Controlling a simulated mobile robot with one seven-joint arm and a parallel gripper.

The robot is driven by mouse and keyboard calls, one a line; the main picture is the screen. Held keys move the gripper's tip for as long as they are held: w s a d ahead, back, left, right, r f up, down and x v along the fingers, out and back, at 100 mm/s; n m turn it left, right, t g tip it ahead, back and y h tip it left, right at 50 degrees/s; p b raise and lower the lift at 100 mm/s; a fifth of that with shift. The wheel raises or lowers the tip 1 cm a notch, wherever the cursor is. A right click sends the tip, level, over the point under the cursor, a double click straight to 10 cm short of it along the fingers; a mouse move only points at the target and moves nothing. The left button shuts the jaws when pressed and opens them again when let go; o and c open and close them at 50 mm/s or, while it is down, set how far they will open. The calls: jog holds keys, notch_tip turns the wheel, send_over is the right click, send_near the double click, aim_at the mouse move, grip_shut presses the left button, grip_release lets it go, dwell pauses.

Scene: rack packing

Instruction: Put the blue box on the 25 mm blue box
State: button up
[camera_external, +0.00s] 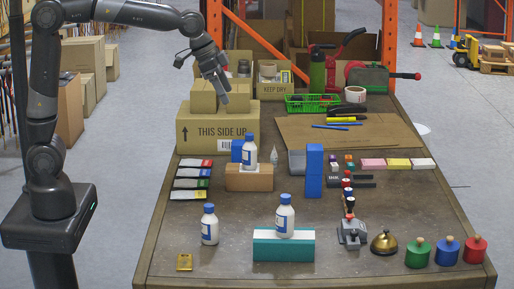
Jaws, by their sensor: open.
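A tall upright blue block (315,160) stands near the middle of the table. It has a faint seam partway down, so it may be one blue box on another; a lower blue part (314,187) shows under the seam. I cannot tell which is the 25 mm one. My gripper (224,97) is open, pointing down at the back left by small cardboard boxes, away from the blue boxes. Its fingers are small in the picture.
A white bottle (249,152) stands on a brown box (249,182). Another bottle (285,216) stands on a teal-and-white box (283,248). A third bottle (209,226) stands on the table. A large carton (211,136) sits below my gripper. A bell (384,243) and jars occupy the front right.

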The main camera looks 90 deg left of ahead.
jog(key=s+d+f, duration=0.1)
jog(key=s+d, duration=0.1)
jog(key=s, duration=0.7)
jog(key=s+d+f, duration=0.2)
jog(key=s, duration=0.8)
jog(key=s+d+f, duration=0.2)
jog(key=s+d, duration=0.1)
jog(key=s, duration=0.6)
jog(key=shift+s+f+t, duration=0.25)
jog(key=shift+s+t, duration=0.05)
